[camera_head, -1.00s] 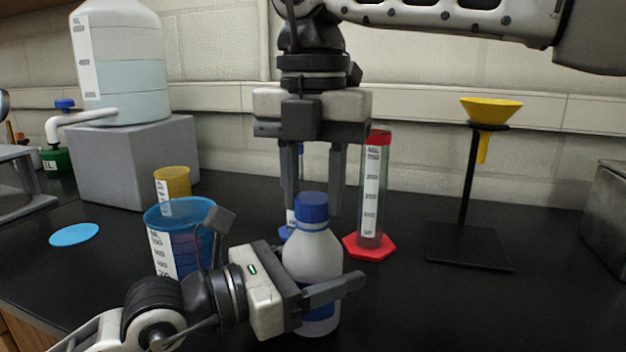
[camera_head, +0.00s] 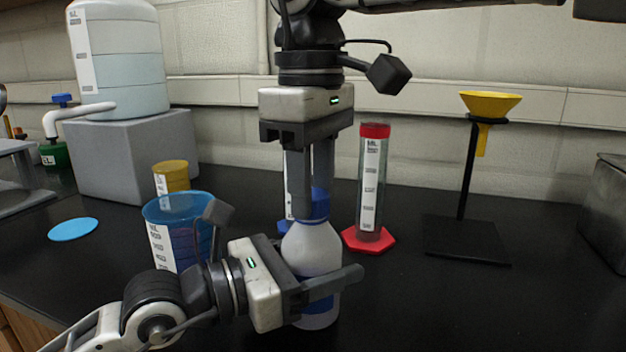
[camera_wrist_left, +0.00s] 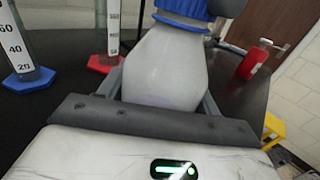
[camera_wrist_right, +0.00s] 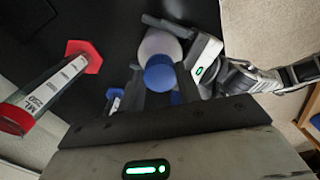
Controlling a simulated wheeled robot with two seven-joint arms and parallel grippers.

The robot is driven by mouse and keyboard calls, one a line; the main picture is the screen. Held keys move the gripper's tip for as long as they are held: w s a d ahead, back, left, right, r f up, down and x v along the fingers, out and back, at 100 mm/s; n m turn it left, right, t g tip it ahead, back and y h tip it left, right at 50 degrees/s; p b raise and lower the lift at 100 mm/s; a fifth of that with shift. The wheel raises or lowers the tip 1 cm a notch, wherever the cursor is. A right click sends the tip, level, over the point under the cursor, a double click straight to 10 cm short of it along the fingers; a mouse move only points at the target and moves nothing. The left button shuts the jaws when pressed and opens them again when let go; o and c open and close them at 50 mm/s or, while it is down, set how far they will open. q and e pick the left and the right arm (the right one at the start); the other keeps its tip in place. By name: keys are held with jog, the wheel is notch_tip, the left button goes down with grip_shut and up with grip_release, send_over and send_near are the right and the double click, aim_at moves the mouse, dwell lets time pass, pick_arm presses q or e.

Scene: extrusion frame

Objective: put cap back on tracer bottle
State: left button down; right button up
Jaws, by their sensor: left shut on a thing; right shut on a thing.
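The tracer bottle (camera_head: 311,250) is white with a blue band and stands upright on the black bench. My left gripper (camera_head: 335,288) is shut around its body from the side; the body fills the left wrist view (camera_wrist_left: 165,70). The blue cap (camera_head: 321,204) sits at the top of the bottle's neck, and shows in the left wrist view (camera_wrist_left: 185,10) and the right wrist view (camera_wrist_right: 160,76). My right gripper (camera_head: 309,205) points down from above and is shut on the cap, one finger covering part of it. How tightly the cap is seated cannot be told.
A cylinder with a red cap and base (camera_head: 370,190) stands close behind right. A blue beaker (camera_head: 175,235) and yellow cup (camera_head: 171,178) stand left. A yellow funnel on a black stand (camera_head: 489,105) is at right. A blue disc (camera_head: 73,229) lies left. The front right bench is clear.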

jog(key=shift+s+a+f+m, duration=0.2)
jog(key=shift+s+m, duration=0.1)
jog(key=shift+m, duration=0.5)
jog(key=shift+w+d+r+m, duration=0.15)
jog(key=shift+w+m, duration=0.05)
jog(key=shift+m, duration=0.3)
jog(key=o, duration=1)
jog(key=shift+c, duration=0.2)
jog(key=shift+w+r, duration=0.1)
jog(key=shift+r, duration=0.05)
jog(key=shift+r, duration=2.2)
jog(key=shift+c, duration=0.4)
